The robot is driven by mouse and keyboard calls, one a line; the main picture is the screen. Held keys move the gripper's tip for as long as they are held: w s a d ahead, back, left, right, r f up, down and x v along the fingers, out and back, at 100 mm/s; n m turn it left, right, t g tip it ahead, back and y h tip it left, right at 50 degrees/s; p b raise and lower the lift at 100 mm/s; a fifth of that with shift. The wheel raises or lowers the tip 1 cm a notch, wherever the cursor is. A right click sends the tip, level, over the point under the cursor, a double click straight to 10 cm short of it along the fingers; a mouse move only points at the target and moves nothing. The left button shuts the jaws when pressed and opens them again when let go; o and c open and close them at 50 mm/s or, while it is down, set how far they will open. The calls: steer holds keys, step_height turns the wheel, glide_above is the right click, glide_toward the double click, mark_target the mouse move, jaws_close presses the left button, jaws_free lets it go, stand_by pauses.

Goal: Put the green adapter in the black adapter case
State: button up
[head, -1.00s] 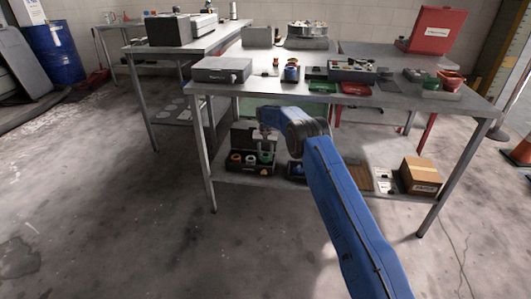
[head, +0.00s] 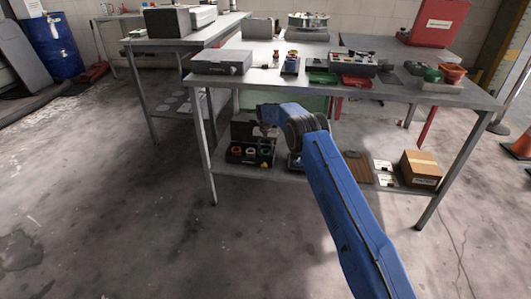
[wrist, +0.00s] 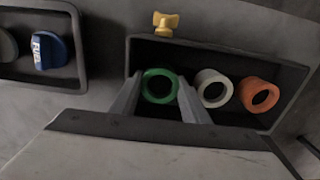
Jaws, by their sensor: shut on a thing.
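The green adapter (wrist: 159,86) is a ring between the two fingers of my gripper (wrist: 160,98), which is shut on it. It is over or in the left end of the black adapter case (wrist: 222,57) in the wrist view; whether it touches the case floor I cannot tell. A white adapter (wrist: 213,88) and an orange adapter (wrist: 259,94) sit beside it in the case. In the head view the case (head: 243,131), its lid raised at the back, is on the lower shelf, with my gripper (head: 264,132) above its right part.
A yellow piece (wrist: 165,24) lies just outside the case. A dark tray with a blue knob (wrist: 48,50) is beside it. A cardboard box (head: 421,169) stands farther right on the lower shelf. The tabletop (head: 215,83) overhangs the shelf and my arm reaches beneath it.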

steer(key=shift+f, duration=0.3)
steer(key=o, duration=1.2)
steer(key=shift+c, duration=0.2)
steer(key=shift+d, duration=0.1)
